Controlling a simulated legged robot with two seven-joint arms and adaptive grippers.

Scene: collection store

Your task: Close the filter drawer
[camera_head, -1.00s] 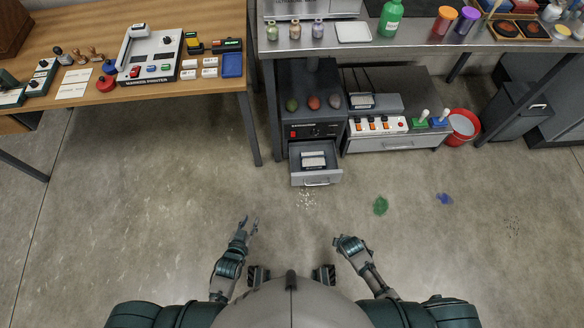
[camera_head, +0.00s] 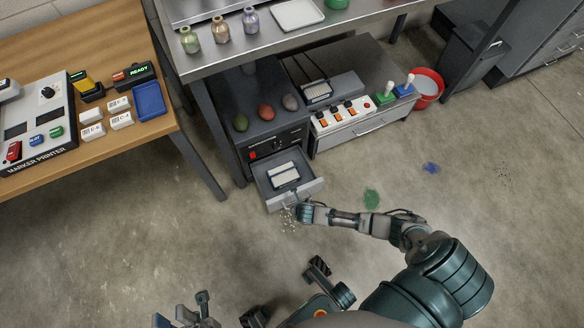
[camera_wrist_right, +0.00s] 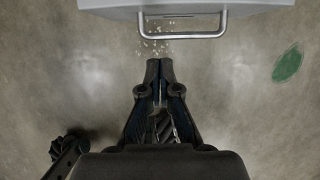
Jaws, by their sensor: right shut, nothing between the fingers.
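The filter drawer (camera_head: 311,187) stands pulled out at the bottom of a dark cabinet (camera_head: 277,150), with a white-and-grey filter block (camera_head: 285,177) inside. My right gripper (camera_head: 301,212) is just in front of the drawer. In the right wrist view the drawer's bar handle (camera_wrist_right: 182,36) crosses the top, and my right gripper (camera_wrist_right: 160,64) is shut and empty, its tips just short of the handle with a small gap showing. My left gripper (camera_head: 184,308) is low at the left, fingers spread and empty, away from the drawer.
The wooden table (camera_head: 172,122) with a marker printer (camera_head: 40,130) is at left. Its leg (camera_head: 200,165) stands left of the cabinet. A low grey drawer unit (camera_head: 365,137) and red bucket (camera_head: 428,85) are at right. Pale crumbs (camera_head: 289,222) and a green patch (camera_head: 371,198) mark the open floor.

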